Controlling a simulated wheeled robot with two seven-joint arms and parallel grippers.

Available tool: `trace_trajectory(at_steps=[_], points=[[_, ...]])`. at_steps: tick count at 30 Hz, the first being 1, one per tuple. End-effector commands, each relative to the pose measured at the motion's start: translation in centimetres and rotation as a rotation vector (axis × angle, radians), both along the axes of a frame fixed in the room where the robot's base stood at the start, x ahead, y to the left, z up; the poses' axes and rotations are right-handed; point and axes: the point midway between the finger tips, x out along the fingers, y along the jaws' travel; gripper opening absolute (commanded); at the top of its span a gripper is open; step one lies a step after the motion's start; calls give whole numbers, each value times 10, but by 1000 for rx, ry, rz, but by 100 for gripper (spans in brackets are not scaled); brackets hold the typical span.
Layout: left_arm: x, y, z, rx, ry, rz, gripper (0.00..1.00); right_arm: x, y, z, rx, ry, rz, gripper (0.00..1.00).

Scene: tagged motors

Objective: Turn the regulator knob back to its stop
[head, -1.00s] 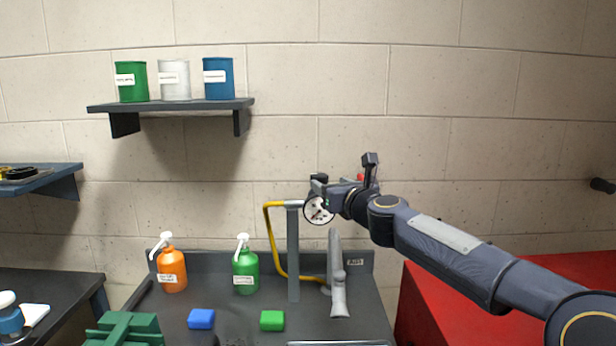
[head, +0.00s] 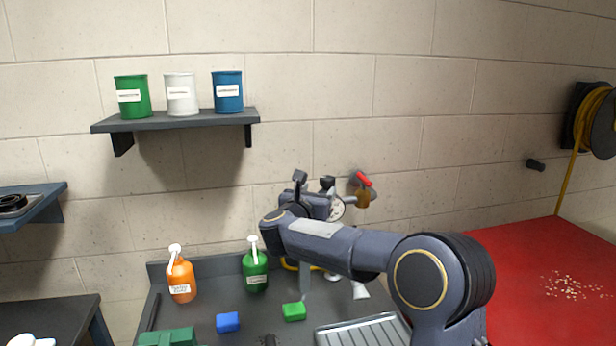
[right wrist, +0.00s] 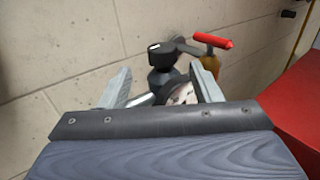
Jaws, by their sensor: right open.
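The regulator's black knob (head: 327,183) sits above the round white gauge (head: 337,208) by the wall. In the right wrist view the black knob (right wrist: 161,55) shows beyond and between my fingers, with the gauge (right wrist: 182,94) partly hidden below it. My right gripper (head: 314,197) is at the left side of the regulator in the head view. In the right wrist view the right gripper (right wrist: 160,75) has its two fingers spread apart, with nothing held. I cannot tell if a finger touches the regulator. My left gripper is not in view.
A red-handled valve (head: 362,180) is just right of the regulator. Green (head: 256,272) and orange (head: 180,278) pump bottles stand on the dark bench, with blue (head: 228,322) and green (head: 294,311) blocks in front. A red surface (head: 530,270) lies at right.

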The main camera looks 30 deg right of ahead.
Motion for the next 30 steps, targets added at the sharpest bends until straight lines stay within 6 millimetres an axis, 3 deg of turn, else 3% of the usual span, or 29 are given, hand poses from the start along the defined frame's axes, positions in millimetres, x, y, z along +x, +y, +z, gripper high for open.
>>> trace_trajectory(at_steps=[15,26,30], points=[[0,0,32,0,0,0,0,45,-52,2,-3,0,-7,58],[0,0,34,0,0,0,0,50,-58,0,-2,-1,-5,58],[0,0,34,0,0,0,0,50,-58,0,-2,-1,-5,44]])
